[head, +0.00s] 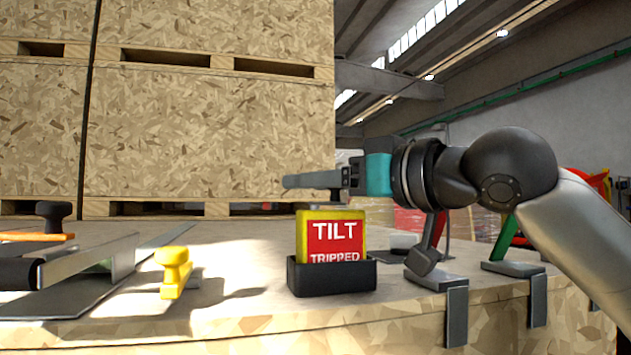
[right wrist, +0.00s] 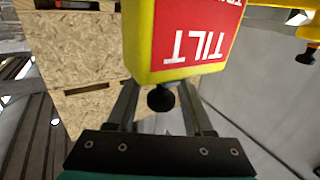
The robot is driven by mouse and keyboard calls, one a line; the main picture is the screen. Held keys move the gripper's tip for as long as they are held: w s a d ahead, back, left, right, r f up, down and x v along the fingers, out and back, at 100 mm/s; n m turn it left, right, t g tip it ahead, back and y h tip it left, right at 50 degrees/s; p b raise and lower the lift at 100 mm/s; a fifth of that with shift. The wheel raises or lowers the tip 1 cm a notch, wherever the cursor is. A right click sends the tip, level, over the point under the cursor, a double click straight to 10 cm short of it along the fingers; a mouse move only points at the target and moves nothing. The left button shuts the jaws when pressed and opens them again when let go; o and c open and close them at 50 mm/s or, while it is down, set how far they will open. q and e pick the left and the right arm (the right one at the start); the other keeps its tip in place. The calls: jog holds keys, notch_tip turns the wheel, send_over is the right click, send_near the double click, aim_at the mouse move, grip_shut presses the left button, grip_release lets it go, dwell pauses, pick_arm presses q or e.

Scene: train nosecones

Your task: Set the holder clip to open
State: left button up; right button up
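A yellow block with a red "TILT TRIPPED" face (head: 335,240) stands upright in a low black holder (head: 332,280) near the table's front edge. No part plainly marked as a holder clip shows. A lever clip with a red arm (head: 438,230) and one with a green arm (head: 505,238) sit to the right, over the edge. My left gripper is out of view.
A yellow stamp-like piece (head: 174,272), a black-knobbed piece (head: 54,215) and flat metal tools (head: 85,275) lie at the left. Wooden crates (head: 210,130) stand behind the table. Bare tabletop (head: 240,265) lies left of the holder.

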jog(key=shift+o, duration=0.4)
jog(key=shift+s+d, duration=0.2)
jog(key=b+v, duration=0.3)
jog(key=v, duration=1.1)
jog(key=shift+s+d, duration=0.2)
